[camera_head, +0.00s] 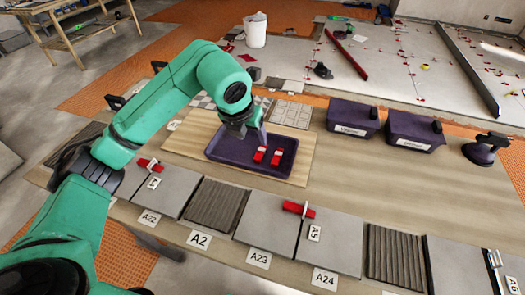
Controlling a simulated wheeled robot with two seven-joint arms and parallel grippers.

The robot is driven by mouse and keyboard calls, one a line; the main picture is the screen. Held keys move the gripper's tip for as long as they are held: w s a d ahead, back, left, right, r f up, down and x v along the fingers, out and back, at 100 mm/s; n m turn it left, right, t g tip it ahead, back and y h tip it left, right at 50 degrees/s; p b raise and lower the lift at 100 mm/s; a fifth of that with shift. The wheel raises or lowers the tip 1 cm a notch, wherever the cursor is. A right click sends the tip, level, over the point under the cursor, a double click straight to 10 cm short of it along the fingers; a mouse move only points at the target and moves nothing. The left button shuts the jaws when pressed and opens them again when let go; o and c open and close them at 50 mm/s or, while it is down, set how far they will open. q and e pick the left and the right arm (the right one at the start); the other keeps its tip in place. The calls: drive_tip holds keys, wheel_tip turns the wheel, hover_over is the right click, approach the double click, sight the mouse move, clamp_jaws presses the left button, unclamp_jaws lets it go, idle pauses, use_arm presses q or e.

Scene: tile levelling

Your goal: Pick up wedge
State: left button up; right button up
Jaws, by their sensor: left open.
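Two red wedges with pale ends lie side by side in a dark purple tray (221,155): one wedge (260,154) at the left, the other wedge (277,157) just right of it. My left gripper (252,137) is above the tray, pointing down, close to the wedges on their upper left. It is open and looks empty. Its fingertips are small and partly hard to make out. Another red wedge-like piece (299,209) sits across the joint between grey tiles near A23 and A5, and another (149,164) near the A label. My right gripper is out of view.
The tray stands on a wooden board (185,140). Two lidded purple boxes (352,118) (413,130) and a suction cup tool (486,148) stand to the right. Grey and ribbed tiles (216,205) line the front edge. A white bucket (255,30) is behind.

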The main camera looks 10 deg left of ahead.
sight(258, 155)
use_arm(q)
drive_tip(key=p+x, duration=0.1)
drive_tip(key=x, duration=0.5)
drive_tip(key=p+x, duration=0.1)
drive_tip(key=x, duration=0.6)
drive_tip(key=shift+a+f+p, duration=0.15)
drive_tip(key=shift+a+p, duration=0.1)
drive_tip(key=shift+p, duration=0.05)
drive_tip(key=shift+w+f, duration=0.25)
drive_tip(key=shift+f, duration=0.1)
clamp_jaws()
